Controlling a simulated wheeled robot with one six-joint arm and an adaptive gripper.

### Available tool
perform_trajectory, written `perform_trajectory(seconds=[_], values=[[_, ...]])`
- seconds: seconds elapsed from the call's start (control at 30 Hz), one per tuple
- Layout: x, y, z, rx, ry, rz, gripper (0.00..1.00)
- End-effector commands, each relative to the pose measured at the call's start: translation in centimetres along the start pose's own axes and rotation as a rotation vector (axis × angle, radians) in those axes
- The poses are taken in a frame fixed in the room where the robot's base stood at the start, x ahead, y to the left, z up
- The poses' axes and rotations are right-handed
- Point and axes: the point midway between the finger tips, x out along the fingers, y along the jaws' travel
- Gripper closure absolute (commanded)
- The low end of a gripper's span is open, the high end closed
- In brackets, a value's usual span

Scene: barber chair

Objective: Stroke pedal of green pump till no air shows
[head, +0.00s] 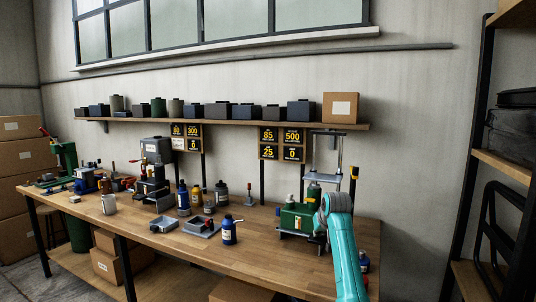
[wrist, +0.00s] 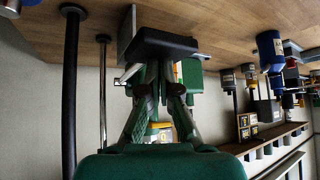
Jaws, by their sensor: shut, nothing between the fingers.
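The green pump (head: 297,218) stands on the right part of the workbench, with a green cylinder (head: 314,193) on or behind it. Part of the green pump also shows in the wrist view (wrist: 191,76), behind my fingers. A black flat pad (wrist: 152,43), apparently the pedal, lies just beyond my fingertips. I cannot tell whether they touch it. My gripper (wrist: 164,68) is shut and holds nothing. In the head view my teal arm reaches the pump's right side and hides the gripper. No air indication can be made out.
On the workbench (head: 262,260), a blue bottle (head: 229,230) and grey trays (head: 201,227) stand left of the pump. A metal frame (head: 338,158) rises behind it. A wall shelf (head: 230,122) with several boxes runs above. The bench front is mostly clear.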

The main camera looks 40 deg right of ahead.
Motion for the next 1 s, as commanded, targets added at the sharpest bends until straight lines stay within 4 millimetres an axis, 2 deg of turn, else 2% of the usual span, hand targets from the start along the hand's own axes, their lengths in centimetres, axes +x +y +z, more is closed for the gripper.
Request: perform_trajectory(seconds=[0.63,1.0], values=[[0.1,0.0,0.1,0.000,0.000,0.000,1.00],[3.5,0.4,2.5,0.000,-0.003,0.000,1.00]])
